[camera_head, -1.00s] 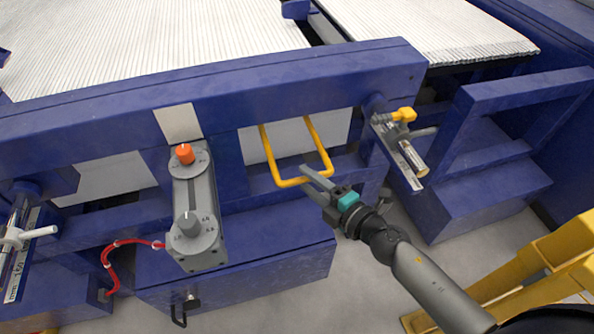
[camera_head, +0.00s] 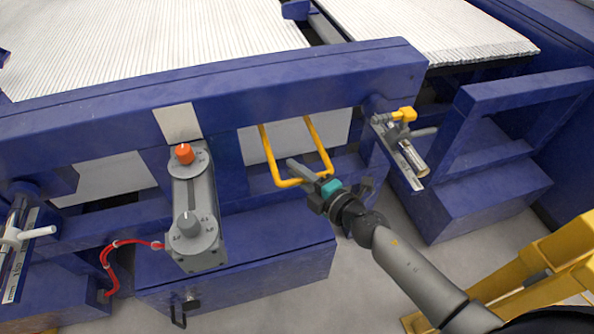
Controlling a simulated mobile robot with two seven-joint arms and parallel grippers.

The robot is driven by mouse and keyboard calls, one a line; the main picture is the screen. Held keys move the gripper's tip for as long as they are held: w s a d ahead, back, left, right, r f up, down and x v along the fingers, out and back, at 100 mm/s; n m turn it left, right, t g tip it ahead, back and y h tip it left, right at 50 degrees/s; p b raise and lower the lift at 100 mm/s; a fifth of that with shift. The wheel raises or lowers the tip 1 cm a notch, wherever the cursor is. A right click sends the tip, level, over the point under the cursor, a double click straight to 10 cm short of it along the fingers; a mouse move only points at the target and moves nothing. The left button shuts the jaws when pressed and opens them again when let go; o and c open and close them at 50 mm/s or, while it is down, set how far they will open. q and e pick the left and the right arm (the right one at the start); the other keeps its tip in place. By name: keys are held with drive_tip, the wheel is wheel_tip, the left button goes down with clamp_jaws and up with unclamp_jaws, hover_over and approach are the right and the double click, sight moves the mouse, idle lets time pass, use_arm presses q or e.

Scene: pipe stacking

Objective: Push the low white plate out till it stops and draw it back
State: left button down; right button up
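The low white plate (camera_head: 335,125) shows under the blue front beam. A yellow U-shaped handle (camera_head: 266,152) stands out from it towards me, and its crossbar is at the near end. My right gripper (camera_head: 292,165) comes in from the lower right at the right part of the handle. Its grey finger crosses over the crossbar and its tip lies inside the loop. The fingers overlap in this view, so I cannot tell whether they grip the bar or only touch it. My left gripper is not in view.
A grey control box (camera_head: 196,215) with an orange knob (camera_head: 184,154) stands left of the handle. A yellow-handled valve (camera_head: 404,115) is to the right. A blue box (camera_head: 240,280) lies below. Another white panel (camera_head: 112,178) is at left. A yellow frame (camera_head: 560,255) stands at lower right.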

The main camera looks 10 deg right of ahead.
clamp_jaws()
idle(1.0)
